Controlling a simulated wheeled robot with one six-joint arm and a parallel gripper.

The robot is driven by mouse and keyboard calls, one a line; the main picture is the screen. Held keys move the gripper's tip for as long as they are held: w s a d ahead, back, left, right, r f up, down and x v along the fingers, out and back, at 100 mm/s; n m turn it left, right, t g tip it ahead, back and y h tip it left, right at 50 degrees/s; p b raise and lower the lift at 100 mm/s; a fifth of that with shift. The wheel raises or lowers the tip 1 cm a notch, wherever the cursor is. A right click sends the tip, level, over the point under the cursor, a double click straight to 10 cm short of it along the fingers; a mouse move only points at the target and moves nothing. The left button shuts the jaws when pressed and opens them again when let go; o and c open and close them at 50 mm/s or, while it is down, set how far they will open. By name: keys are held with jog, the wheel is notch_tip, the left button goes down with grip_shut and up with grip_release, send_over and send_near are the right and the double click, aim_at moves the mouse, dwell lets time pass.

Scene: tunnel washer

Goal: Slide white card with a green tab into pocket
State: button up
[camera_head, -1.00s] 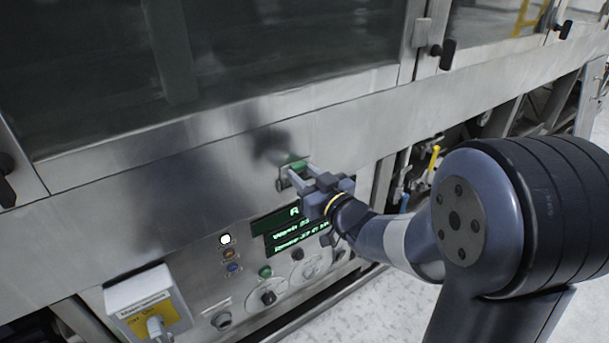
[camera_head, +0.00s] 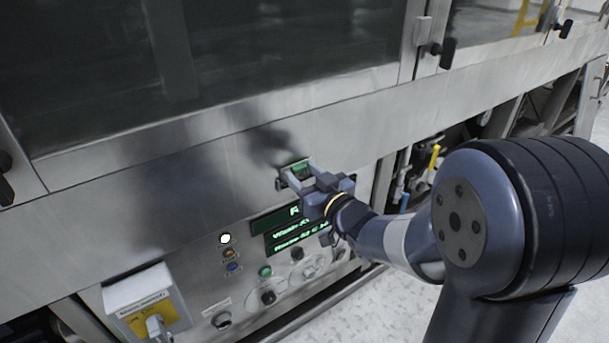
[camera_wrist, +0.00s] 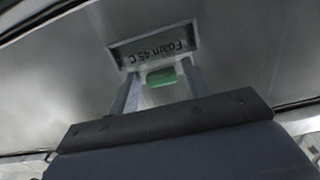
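The card's green tab (camera_head: 301,169) shows between the two fingers of my gripper (camera_head: 297,176) at the machine's front panel. In the wrist view the green tab (camera_wrist: 161,77) lies between my gripper's fingers (camera_wrist: 160,73), with a narrow gap on each side. The fingers are spread and do not appear to grip it. The pocket (camera_wrist: 192,30) is a framed slot in the panel, just beyond the tab, with upside-down lettering "Foam 45 C" in it. Most of the white card is hard to make out, so I cannot tell how deep it sits.
Below the pocket is a dark display (camera_head: 294,236) with green text. Lamps and knobs (camera_head: 268,297) are lower left, and a white-and-yellow box (camera_head: 147,301) is further left. A large dark window (camera_head: 230,70) is above. Open floor (camera_head: 370,310) lies below right.

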jog(key=shift+o, duration=1)
jog(key=p+v, duration=0.1)
jog(key=v, duration=1)
jog(key=shift+p, duration=0.35)
jog(key=shift+w, duration=0.1)
jog(key=b+x, duration=0.1)
jog(key=x, duration=0.9)
jog(key=shift+w+a+f+b, duration=0.1)
jog(key=shift+w+a+b, duration=0.15)
jog(key=shift+b, duration=0.1)
jog(key=shift+r+p, duration=0.3)
jog(key=shift+r, duration=0.05)
jog(key=shift+f, duration=0.1)
